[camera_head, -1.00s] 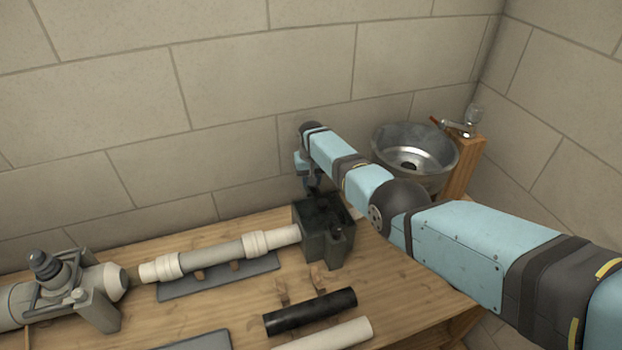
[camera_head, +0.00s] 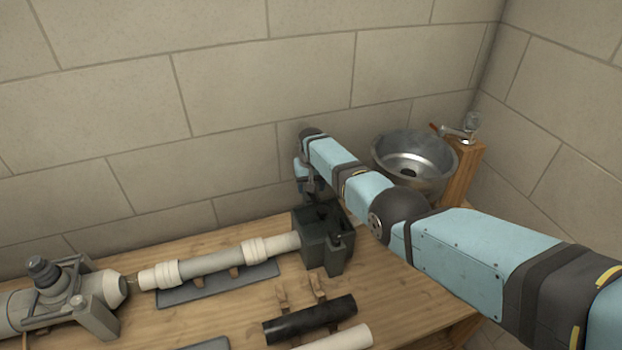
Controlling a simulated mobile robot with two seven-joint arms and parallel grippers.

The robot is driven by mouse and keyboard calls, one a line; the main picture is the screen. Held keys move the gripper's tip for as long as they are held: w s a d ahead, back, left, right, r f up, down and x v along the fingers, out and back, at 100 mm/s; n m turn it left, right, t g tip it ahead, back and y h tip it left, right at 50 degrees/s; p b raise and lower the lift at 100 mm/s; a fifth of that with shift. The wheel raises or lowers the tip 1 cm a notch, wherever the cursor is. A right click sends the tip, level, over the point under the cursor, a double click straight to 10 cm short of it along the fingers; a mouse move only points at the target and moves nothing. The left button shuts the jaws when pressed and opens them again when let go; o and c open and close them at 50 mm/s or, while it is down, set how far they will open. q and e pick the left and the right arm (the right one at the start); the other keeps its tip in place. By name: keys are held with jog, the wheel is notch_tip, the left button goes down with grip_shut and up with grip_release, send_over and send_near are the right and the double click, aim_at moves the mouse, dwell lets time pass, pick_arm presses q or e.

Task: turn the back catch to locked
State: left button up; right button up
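A dark green-grey block fixture (camera_head: 325,252) stands on the wooden bench, clamped around the right end of a pale pipe (camera_head: 215,260). A dark catch knob (camera_head: 336,240) shows on its near side. The back catch is hidden or too small to make out behind the fixture's far side. My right arm reaches in from the right, and my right gripper (camera_head: 311,190) points down at the fixture's back edge. Its fingers are small and dark, and I cannot tell whether they are open or touch the catch. My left gripper is not in view.
A steel basin (camera_head: 414,160) and a tap (camera_head: 460,130) with a red handle stand at the back right. A black pipe (camera_head: 310,319) and a white pipe (camera_head: 342,338) lie in front. A grey clamp device (camera_head: 68,298) sits at the left. The stone wall is close behind.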

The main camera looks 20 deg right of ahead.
notch_tip(320, 180, up, 6)
jog(key=shift+r+p, duration=0.2)
jog(key=shift+p, duration=0.6)
notch_tip(320, 180, up, 7)
jog(key=shift+r, duration=0.15)
jog(key=shift+d, duration=0.1)
